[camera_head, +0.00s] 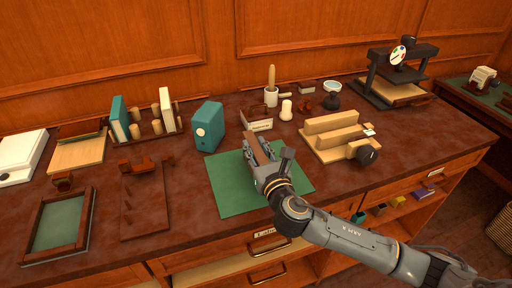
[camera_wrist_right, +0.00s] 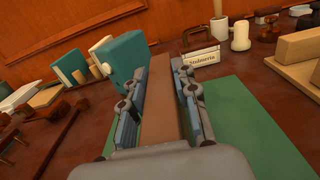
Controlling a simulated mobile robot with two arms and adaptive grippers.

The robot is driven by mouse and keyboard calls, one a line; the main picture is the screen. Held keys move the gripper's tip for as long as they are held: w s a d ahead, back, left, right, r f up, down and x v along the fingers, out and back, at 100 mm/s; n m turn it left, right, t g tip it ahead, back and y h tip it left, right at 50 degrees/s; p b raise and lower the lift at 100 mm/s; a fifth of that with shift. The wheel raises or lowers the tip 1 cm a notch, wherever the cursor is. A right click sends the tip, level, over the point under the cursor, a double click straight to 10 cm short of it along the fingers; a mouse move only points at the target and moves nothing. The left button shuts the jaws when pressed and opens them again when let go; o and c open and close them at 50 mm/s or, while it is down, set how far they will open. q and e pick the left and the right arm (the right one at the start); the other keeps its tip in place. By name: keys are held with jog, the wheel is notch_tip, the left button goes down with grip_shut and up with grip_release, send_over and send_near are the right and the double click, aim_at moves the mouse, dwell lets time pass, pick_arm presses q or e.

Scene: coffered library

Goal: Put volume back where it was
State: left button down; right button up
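My right gripper (camera_head: 262,158) is over the green mat (camera_head: 228,196) in the head view. It is closed around a slim brown volume (camera_wrist_right: 160,112), which stands upright between its two fingers in the wrist view. The volume's brown top (camera_head: 253,146) shows in the head view; its lower part is hidden by the gripper, and I cannot tell whether it touches the mat. A wooden rack (camera_head: 146,137) with pegs stands at the back left and holds a teal book (camera_head: 120,118) and a cream book (camera_head: 167,110). My left gripper is not in view.
A teal block (camera_head: 207,127) with a pale disc stands just left of the mat. A brown board (camera_head: 145,200) and framed tray (camera_head: 58,222) lie left.

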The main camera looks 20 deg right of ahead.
jog(key=o, duration=0.3)
jog(key=shift+r, duration=0.1)
jog(key=s, duration=1.2)
jog(key=shift+d+b, duration=0.2)
jog(key=shift+b, duration=0.25)
